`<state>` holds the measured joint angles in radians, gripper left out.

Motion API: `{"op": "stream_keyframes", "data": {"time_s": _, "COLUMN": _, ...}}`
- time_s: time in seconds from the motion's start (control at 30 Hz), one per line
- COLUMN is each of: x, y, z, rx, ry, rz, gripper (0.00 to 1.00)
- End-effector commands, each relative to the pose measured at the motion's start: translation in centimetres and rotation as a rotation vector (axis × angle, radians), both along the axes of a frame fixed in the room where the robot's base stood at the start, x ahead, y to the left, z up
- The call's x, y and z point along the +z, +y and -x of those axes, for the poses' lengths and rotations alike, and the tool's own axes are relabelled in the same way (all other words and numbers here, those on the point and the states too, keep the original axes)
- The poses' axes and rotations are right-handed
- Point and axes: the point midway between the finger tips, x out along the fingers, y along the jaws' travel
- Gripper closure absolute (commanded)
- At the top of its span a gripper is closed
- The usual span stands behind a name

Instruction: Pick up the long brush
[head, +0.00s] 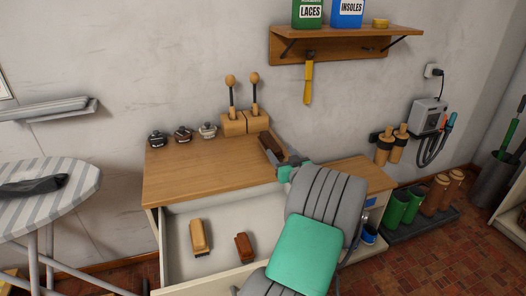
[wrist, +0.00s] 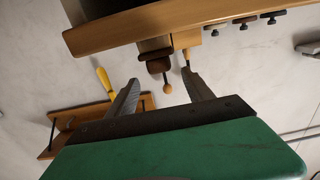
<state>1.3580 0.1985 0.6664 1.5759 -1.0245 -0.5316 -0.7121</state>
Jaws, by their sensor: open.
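Two brushes lie in the open drawer (head: 183,275) in the head view. The tan one (head: 199,237) on the left looks longer than the reddish-brown one (head: 243,247) on the right. My gripper (head: 282,160) is above the right part of the wooden counter, up and to the right of both brushes. In the wrist view its two fingers (wrist: 161,76) are spread, with nothing seen gripped between them. A dark brown block-like object (head: 268,146) shows just beyond the fingers; I cannot tell what it is. The drawer brushes are not seen in the wrist view.
An ironing board (head: 55,195) stands at left. My arm hides the drawer's right end.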

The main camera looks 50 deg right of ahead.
Motion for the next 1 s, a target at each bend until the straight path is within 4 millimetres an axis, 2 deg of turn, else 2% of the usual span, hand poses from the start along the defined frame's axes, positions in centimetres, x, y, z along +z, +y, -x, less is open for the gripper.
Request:
{"op": "stream_keyframes", "data": {"time_s": 0.03, "x": -1.3, "y": -0.2, "z": 0.2, "rx": -0.006, "ry": -0.006, "rz": 0.005, "gripper": 0.4}}
{"op": "stream_keyframes", "data": {"time_s": 0.2, "x": -2.5, "y": -0.3, "z": 0.3, "rx": -0.01, "ry": -0.014, "rz": 0.008, "gripper": 0.4}}
{"op": "stream_keyframes", "data": {"time_s": 0.37, "x": -2.5, "y": -0.8, "z": -0.7, "rx": -0.007, "ry": -0.013, "rz": 0.009, "gripper": 0.4}}
{"op": "stream_keyframes", "data": {"time_s": 0.73, "x": -2.2, "y": -3.4, "z": -6.1, "rx": -0.007, "ry": -0.013, "rz": 0.009, "gripper": 0.4}}
{"op": "stream_keyframes", "data": {"time_s": 0.83, "x": -2.2, "y": -3.9, "z": -6.7, "rx": -0.008, "ry": -0.014, "rz": 0.007, "gripper": 0.4}}
{"op": "stream_keyframes", "data": {"time_s": 1.0, "x": -2.1, "y": -4.0, "z": -6.6, "rx": -0.011, "ry": -0.014, "rz": 0.008, "gripper": 0.4}}
